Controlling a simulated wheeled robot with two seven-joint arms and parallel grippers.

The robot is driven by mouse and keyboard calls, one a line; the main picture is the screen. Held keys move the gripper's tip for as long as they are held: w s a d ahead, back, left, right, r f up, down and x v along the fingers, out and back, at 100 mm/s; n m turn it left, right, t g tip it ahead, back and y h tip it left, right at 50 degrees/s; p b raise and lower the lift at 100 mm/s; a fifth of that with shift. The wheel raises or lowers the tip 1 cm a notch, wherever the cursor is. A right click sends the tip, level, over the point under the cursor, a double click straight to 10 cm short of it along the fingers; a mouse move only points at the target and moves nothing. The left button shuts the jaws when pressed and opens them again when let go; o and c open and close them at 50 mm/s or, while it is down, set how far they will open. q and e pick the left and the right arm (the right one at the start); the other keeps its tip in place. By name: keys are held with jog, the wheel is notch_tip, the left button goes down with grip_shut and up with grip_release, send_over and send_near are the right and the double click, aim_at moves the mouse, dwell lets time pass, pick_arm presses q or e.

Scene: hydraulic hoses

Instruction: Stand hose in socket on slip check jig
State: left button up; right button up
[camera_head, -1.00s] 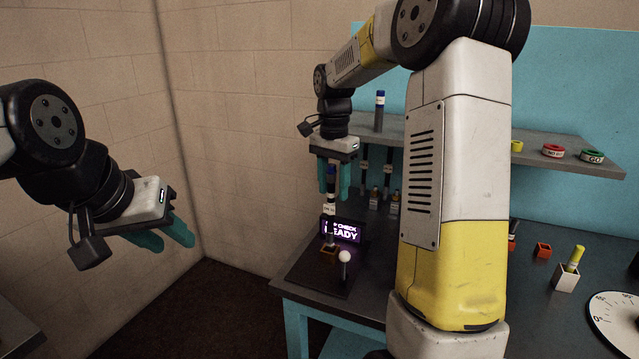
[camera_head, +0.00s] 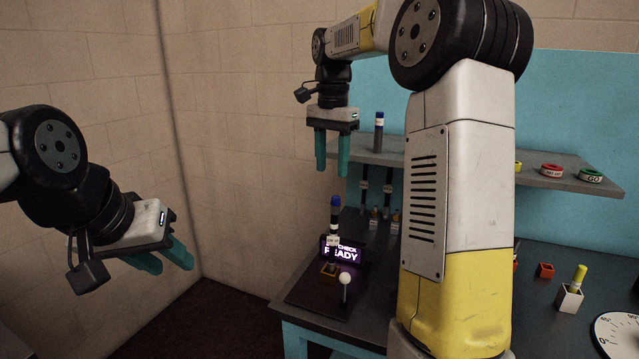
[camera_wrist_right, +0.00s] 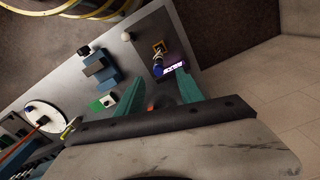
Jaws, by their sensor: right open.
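A dark hose with a blue top and a white label (camera_head: 334,222) stands upright in the orange-brown socket (camera_head: 329,270) of the slip check jig (camera_head: 318,290). A white ball-topped lever (camera_head: 345,281) stands at the jig's front. The blue hose top also shows in the right wrist view (camera_wrist_right: 157,69). My right gripper (camera_head: 333,166) is open and empty, above the hose and clear of it. My left gripper (camera_head: 172,262) is out to the left, away from the table, its fingers apart and empty.
A shelf (camera_head: 480,167) behind holds another blue-topped hose (camera_head: 379,133) and coloured rings (camera_head: 551,171). A yellow hose in a white block (camera_head: 571,292), an orange block (camera_head: 545,270) and a dial (camera_head: 615,333) are on the right of the table.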

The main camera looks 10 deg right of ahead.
jog(key=s+r+n+t+y, duration=0.1)
jog(key=s+r+n+t, duration=0.15)
jog(key=s+n, duration=0.7)
jog(key=s+a+f+t, duration=0.1)
jog(key=s+f+t, duration=0.1)
jog(key=s+f, duration=0.2)
jog(key=s+a+f+t+y, duration=0.1)
jog(key=s+f, duration=0.3)
jog(key=s, duration=0.6)
jog(key=shift+s+n+t, duration=0.3)
jog(key=shift+n+t, duration=0.05)
jog(key=shift+n, duration=0.1)
